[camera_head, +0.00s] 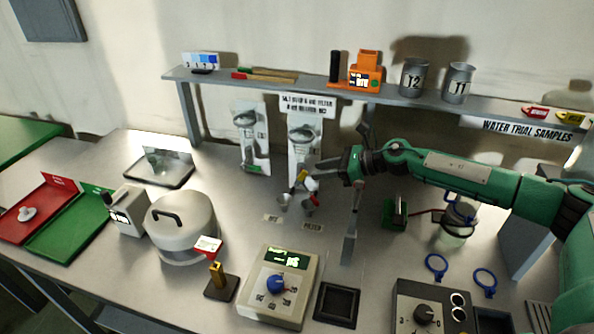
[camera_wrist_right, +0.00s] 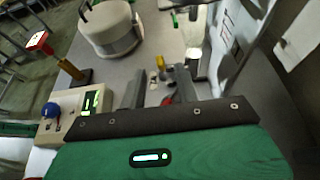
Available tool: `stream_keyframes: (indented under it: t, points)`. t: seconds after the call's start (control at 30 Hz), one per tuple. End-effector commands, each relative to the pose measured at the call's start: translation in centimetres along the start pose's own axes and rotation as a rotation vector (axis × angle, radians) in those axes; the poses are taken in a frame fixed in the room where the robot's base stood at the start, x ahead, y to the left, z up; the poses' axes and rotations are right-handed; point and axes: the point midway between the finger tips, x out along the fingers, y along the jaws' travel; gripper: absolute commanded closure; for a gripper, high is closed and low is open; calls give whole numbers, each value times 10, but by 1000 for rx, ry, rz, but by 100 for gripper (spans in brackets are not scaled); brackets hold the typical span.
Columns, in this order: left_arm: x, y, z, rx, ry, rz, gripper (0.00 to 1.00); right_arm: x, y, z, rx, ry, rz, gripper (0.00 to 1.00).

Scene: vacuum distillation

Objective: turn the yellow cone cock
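The small yellow cone cock (camera_head: 303,175) is on the glassware by the two upright illustrated panels, at mid-table, with a white piece and a red piece close by. It also shows in the right wrist view (camera_wrist_right: 160,62), beyond the fingers and roughly in line with the gap between them. My right gripper (camera_head: 322,178) reaches in from the right and is just right of the cock. In the wrist view its two fingers (camera_wrist_right: 160,87) stand apart with a gap between them. Contact with the cock cannot be made out. My left gripper is not in view.
A round lidded pot (camera_head: 181,228) and a yellow post with a red sign (camera_head: 217,275) stand left. A control box with a blue knob (camera_head: 277,285) is in front. A shelf (camera_head: 300,82) runs behind. A flask (camera_head: 456,222) stands right, below my arm.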

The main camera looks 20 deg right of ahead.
Motion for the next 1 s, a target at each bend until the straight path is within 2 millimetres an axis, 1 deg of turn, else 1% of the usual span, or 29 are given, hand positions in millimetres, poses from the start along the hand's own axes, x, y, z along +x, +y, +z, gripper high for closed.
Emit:
stream_keyframes:
  t: [0.03, 0.2, 0.3, 0.4, 0.6, 0.87, 0.9, 0.97, 1.0]
  points:
    - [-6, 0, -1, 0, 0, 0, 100, 10, 0, 4, 1, -2, 1, 68]
    - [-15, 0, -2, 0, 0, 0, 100, 42, 0, 3, 1, -1, 1, 68]
    - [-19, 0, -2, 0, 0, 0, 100, 57, 0, 2, 0, 0, 1, 68]
    - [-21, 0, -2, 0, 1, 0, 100, 68, 0, 2, 1, -1, 0, 68]
    - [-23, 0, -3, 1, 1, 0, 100, 79, 0, 0, 0, -1, 0, 68]
    - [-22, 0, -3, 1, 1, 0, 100, 80, 0, 0, 0, -1, -1, 68]
    - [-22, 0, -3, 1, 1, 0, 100, 80, 0, 0, 0, 0, -1, 72]
    - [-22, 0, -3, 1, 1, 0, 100, 80, 0, 0, 0, 0, -1, 84]
    - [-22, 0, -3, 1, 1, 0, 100, 80, 0, 0, 0, 0, -1, 92]
